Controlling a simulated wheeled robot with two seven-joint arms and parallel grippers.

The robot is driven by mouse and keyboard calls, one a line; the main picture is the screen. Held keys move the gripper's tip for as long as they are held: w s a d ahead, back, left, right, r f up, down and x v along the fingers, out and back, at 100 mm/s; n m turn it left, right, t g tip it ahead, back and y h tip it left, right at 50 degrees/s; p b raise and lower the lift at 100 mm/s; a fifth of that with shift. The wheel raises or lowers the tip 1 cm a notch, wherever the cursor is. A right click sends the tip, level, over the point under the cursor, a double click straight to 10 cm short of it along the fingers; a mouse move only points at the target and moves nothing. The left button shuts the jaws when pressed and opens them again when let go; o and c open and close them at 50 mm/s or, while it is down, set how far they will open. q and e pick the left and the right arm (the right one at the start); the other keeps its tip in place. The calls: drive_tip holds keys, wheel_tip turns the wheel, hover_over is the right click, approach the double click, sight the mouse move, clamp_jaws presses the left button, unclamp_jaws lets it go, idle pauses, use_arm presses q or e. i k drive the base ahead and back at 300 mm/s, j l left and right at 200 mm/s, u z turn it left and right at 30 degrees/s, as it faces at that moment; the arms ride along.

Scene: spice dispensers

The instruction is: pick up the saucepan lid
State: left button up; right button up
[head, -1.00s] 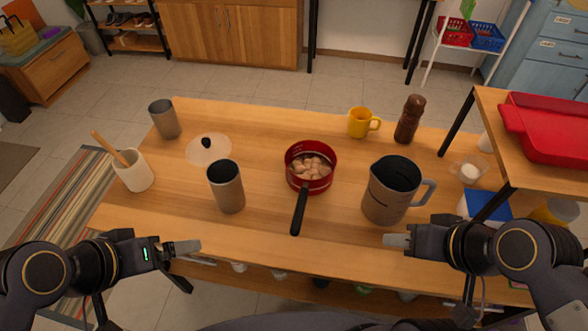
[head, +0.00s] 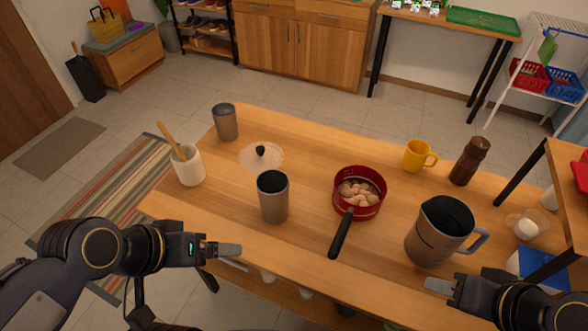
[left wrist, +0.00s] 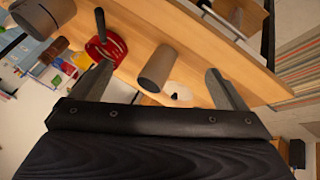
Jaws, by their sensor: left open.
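The saucepan lid (head: 270,160), a pale see-through disc with a black knob, lies knob up on the wooden table, behind and left of the saucepan. The red saucepan (head: 345,205) holds light brown chunks, and its black handle points to the front. My left gripper (head: 230,249) is at the table's front edge, short of the lid and empty. In the left wrist view its fingers (left wrist: 160,86) are spread apart, and the lid (left wrist: 180,101) shows partly behind a grey cup. My right gripper (head: 440,286) is at the front, near the jug; its jaw opening does not show clearly.
A grey cup (head: 274,202) stands in front of the lid, and another grey cup (head: 226,123) stands behind it to the left. A white utensil pot (head: 190,170) is at the left. The grey jug (head: 432,238), yellow mug (head: 416,157) and brown mill (head: 468,163) stand to the right.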

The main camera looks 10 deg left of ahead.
sight(256, 157)
drive_tip(key=j+z, duration=0.1)
drive_tip(key=z, duration=0.25)
drive_tip(key=j+z, duration=0.1)
drive_tip(key=z, duration=0.25)
drive_tip(key=j+z, duration=0.1)
drive_tip(key=z, duration=0.25)
drive_tip(key=k+j+z, duration=0.1)
drive_tip(key=j+z, duration=0.15)
drive_tip(key=j, duration=0.15)
drive_tip(key=k+j+z, duration=0.1)
drive_tip(key=j+z, duration=0.15)
drive_tip(key=j, duration=0.15)
drive_tip(key=k+j+z, duration=0.2)
drive_tip(key=j, duration=0.7)
